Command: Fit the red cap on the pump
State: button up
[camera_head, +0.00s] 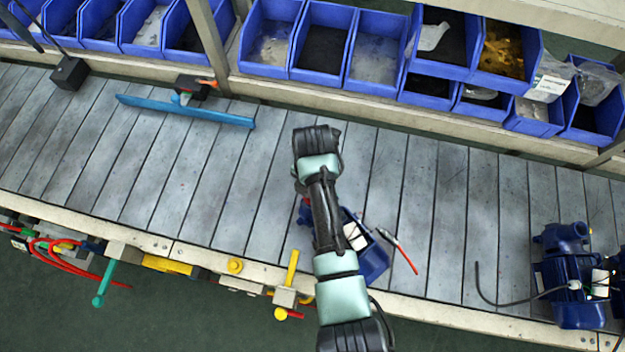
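A blue pump (374,258) stands on the slatted line, largely hidden under my arm. A lead with a red tip (414,268) runs out from it to the right. A small red patch (306,200) shows at the left edge of my arm, near the pump's upper left; I cannot tell whether it is the red cap. My arm reaches up the picture over the pump. My gripper is hidden by the arm's own links, so its fingers and anything in them do not show.
Another blue pump (566,275) with a black cable stands at the right. A long blue bar (185,109) lies on the line at upper left. Blue bins (322,45) line the back. Valves and handles (285,297) hang along the front edge.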

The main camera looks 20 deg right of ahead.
jog(key=shift+f, duration=0.5)
jog(key=o, duration=1.4)
jog(key=shift+c, duration=0.2)
jog(key=shift+r, duration=0.15)
